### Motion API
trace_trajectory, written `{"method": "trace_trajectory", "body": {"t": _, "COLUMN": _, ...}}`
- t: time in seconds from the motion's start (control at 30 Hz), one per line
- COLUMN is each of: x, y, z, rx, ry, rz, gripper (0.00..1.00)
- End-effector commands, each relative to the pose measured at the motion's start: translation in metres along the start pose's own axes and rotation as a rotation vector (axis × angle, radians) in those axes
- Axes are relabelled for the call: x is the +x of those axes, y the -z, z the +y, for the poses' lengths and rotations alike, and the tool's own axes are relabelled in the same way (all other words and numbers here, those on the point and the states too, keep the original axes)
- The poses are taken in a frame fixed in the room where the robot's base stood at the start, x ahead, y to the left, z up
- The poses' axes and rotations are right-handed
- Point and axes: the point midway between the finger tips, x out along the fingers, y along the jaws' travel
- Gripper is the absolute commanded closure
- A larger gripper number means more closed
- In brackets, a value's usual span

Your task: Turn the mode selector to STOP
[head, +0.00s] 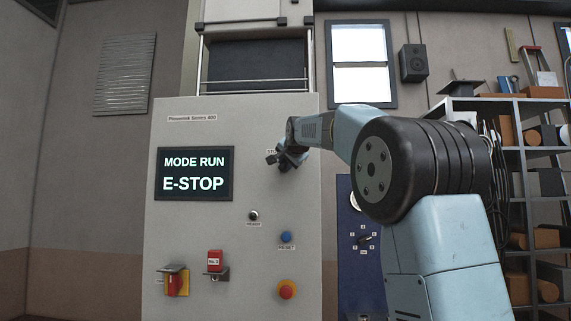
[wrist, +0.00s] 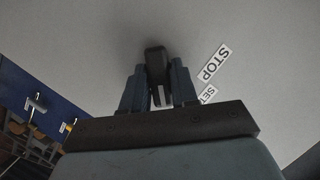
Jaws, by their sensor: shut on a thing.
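The mode selector (wrist: 156,60) is a black knob on the pale panel, between my two fingers in the wrist view. My gripper (head: 284,160) is at the upper right of the panel in the head view and is shut on the knob. In the wrist view the "STOP" label (wrist: 210,63) lies to the right of the knob, with a "SET" label (wrist: 207,94) below it. The head view hides most of the selector behind my gripper. The display (head: 195,173) reads "MODE RUN" and "E-STOP".
A blue cabinet (head: 351,255) and loaded shelves (head: 540,105) stand to the right.

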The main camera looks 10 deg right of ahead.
Motion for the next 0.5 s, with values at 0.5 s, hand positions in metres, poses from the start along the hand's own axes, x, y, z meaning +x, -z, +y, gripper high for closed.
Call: {"method": "trace_trajectory", "body": {"t": 0.5, "x": 0.0009, "y": -0.0013, "z": -0.0004, "rx": -0.088, "ry": -0.037, "rz": -0.002, "gripper": 1.00}}
